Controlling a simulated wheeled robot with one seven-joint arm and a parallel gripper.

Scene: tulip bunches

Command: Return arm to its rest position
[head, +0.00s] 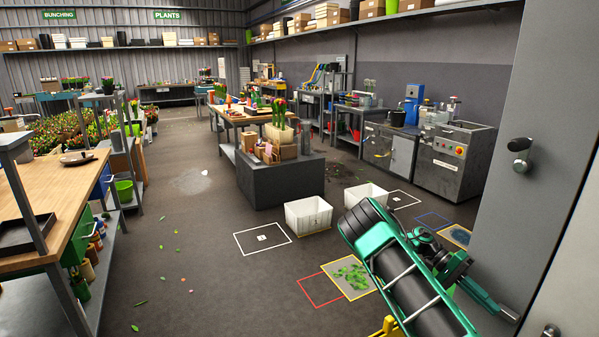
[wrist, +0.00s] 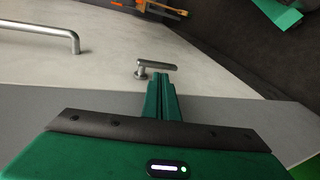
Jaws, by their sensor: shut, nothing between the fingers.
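My gripper (wrist: 160,78) shows in the wrist view with its two green fingers together and nothing between them. The fingers point toward a pale panel (wrist: 100,75) with a metal lever handle (wrist: 158,68) just past the fingertips in the picture. I cannot tell how far apart they are in depth, and nothing shows contact. In the head view my green and black arm is folded at the lower right, beside a grey door. The gripper's fingers cannot be made out clearly there.
The grey door (head: 540,110) with a round metal latch (head: 518,155) stands close at the right. White crates (head: 308,214) and floor markings lie ahead. A wooden workbench (head: 50,195) stands at the left. Open floor (head: 220,270), with scattered leaves, lies between.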

